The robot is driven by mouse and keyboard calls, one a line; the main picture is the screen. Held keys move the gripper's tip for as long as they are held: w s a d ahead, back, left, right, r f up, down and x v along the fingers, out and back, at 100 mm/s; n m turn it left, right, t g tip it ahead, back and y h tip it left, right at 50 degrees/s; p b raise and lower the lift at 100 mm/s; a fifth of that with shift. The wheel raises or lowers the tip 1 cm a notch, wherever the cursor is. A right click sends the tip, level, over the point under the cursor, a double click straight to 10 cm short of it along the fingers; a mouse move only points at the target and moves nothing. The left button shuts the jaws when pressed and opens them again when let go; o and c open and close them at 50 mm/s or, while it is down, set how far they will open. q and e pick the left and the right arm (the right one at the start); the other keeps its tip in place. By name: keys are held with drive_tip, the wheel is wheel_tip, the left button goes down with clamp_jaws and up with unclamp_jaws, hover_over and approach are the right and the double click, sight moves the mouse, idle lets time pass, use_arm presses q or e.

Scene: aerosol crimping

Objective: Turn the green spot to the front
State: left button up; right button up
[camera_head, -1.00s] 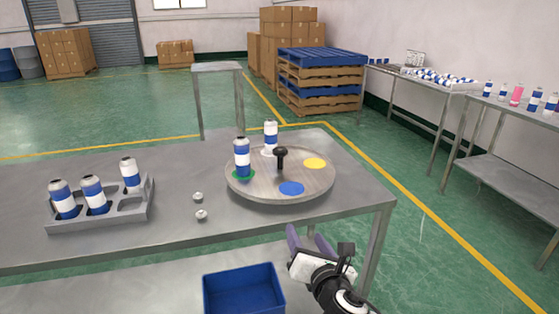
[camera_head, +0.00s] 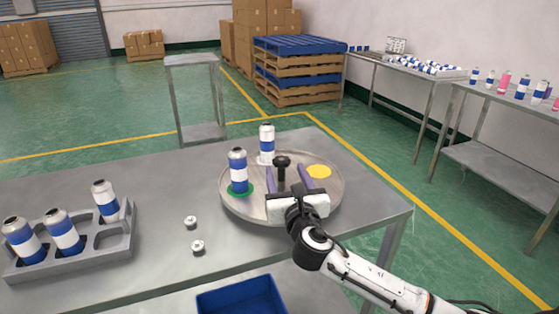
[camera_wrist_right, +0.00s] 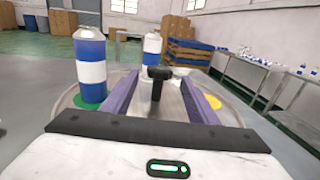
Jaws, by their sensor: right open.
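The round turntable (camera_head: 240,208) stands on the metal table, with a black knob (camera_head: 282,165) upright on it. The green spot (camera_head: 240,190) is at its left, under a blue-and-white can (camera_head: 238,171); it also shows in the right wrist view (camera_wrist_right: 88,105). A second can (camera_head: 267,144) stands at the back and the yellow spot (camera_head: 319,172) is at the right. My right gripper (camera_head: 291,178) is open over the turntable, its purple fingers on either side of the knob; in the right wrist view the knob (camera_wrist_right: 159,82) stands between them. The blue spot is hidden. My left gripper is not in view.
A grey rack (camera_head: 118,243) with several cans stands at the table's left. A blue bin (camera_head: 243,297) is below the table's front edge. A metal frame stand (camera_head: 196,100) rises behind the table.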

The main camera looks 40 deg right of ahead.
sight(284, 168)
drive_tip(key=x, duration=0.4)
drive_tip(key=shift+w+d, duration=0.1)
drive_tip(key=shift+w, duration=0.2)
drive_tip(key=shift+x, duration=0.75)
drive_tip(key=shift+c, duration=0.6)
drive_tip(key=shift+f, duration=0.1)
clamp_jaws()
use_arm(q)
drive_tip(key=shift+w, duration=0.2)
use_arm(e)
drive_tip(key=shift+y, duration=0.3)
